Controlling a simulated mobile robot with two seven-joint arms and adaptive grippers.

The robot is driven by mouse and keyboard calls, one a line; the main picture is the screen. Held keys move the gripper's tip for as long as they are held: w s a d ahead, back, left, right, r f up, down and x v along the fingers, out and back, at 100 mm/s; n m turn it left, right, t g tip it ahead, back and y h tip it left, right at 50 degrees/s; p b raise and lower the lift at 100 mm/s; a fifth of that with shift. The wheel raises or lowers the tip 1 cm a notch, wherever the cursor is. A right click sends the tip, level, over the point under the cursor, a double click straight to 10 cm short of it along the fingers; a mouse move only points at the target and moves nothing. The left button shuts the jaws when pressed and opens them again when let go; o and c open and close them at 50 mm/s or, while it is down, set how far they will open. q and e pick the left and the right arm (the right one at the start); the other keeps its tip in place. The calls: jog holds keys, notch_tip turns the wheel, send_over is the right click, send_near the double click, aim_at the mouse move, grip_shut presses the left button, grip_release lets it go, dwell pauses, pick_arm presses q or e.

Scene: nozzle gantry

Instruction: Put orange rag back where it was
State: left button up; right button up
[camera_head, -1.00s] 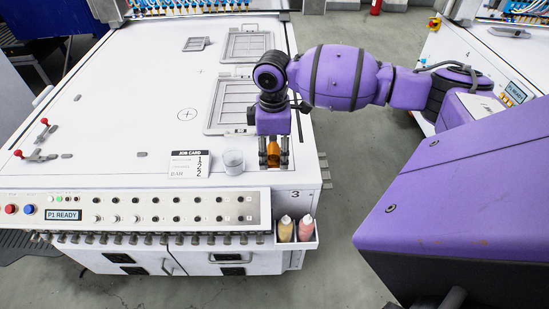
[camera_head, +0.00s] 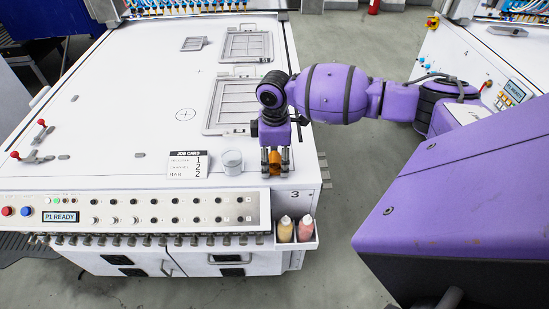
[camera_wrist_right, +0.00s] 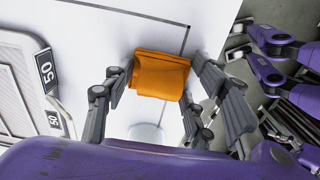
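The orange rag (camera_head: 276,164) is a folded cloth at the near right corner of the white machine table, between the fingers of my right gripper (camera_head: 275,170). In the right wrist view the rag (camera_wrist_right: 160,75) spans the space between the two fingertips of the right gripper (camera_wrist_right: 158,85), which press on its two sides. The gripper is shut on it and points down at the table top. I cannot tell whether the rag touches the surface. A dark corner line (camera_wrist_right: 187,35) is marked on the white top beside the rag. My left gripper is not in view.
A clear cup (camera_head: 232,162) and a job card (camera_head: 188,164) stand left of the gripper. The control panel (camera_head: 150,210) runs along the front edge. Two bottles (camera_head: 295,229) sit in a holder below the corner. Grey frames (camera_head: 232,105) lie farther back.

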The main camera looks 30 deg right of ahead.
aim_at(275, 157)
jog(key=o, duration=0.4)
jog(key=shift+c, duration=0.2)
notch_tip(275, 157, up, 12)
jog(key=shift+r, duration=0.2)
dwell(0.3)
